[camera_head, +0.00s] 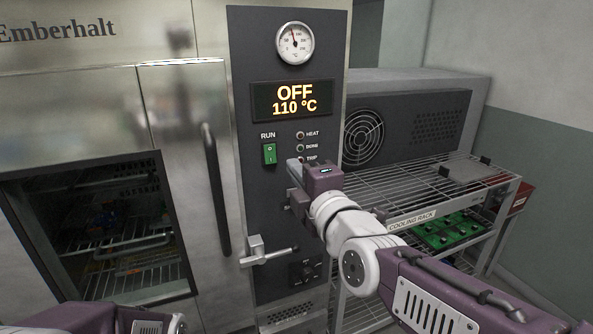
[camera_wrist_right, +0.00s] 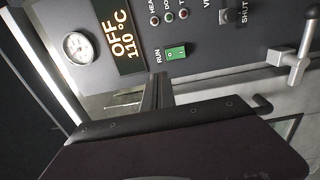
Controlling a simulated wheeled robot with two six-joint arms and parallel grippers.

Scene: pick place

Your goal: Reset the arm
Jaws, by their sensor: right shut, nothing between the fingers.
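My right gripper (camera_head: 296,172) is in front of the oven's dark control panel (camera_head: 262,190), just below and to the right of the green RUN switch (camera_head: 269,153). It is shut and empty. In the right wrist view the gripper's dark body fills the lower part, and the green switch (camera_wrist_right: 176,53) shows beyond it. The display (camera_head: 291,101) reads OFF and 110 °C. My left arm (camera_head: 95,318) shows only in part at the bottom left; its fingers are out of view.
A lever handle (camera_head: 266,252) sticks out of the panel below my right gripper. The closed oven door has a long vertical handle (camera_head: 215,190) and a window (camera_head: 100,230). A wire cooling rack (camera_head: 420,190) with a green board (camera_head: 445,232) on its lower shelf stands to the right.

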